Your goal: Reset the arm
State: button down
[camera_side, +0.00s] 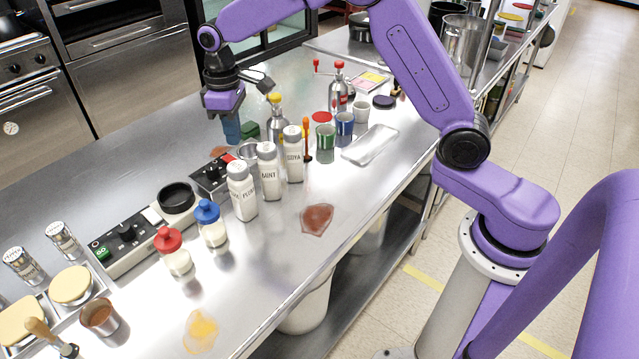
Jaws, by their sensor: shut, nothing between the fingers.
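My purple arm reaches over the steel counter (120,165) from the right. My gripper (232,138) points down above the far part of the counter, behind the row of white shaker bottles. It is shut with nothing held. A small dark green item (249,131) shows just right of the fingertips; I cannot tell whether they touch.
White shakers (268,170) stand mid-counter, with red-capped (173,252) and blue-capped (211,224) bottles in front. Cups (344,125), a yellow-topped dispenser (276,125) and a clear tray (370,145) stand right. Spills (317,219) lie near the front edge. The far left counter is clear.

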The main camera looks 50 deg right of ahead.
jog(key=s+d+r+n, duration=0.1)
jog(key=s+r+n, duration=0.1)
jog(key=s, duration=1.2)
jog(key=s+d+r+n, duration=0.2)
jog(key=s, duration=1.2)
jog(key=s+d+f+n, duration=0.1)
jog(key=s+d, duration=0.4)
jog(key=s, duration=0.4)
jog(key=shift+d+f+n, duration=0.2)
jog(key=shift+n, duration=0.2)
jog(key=shift+s, duration=0.1)
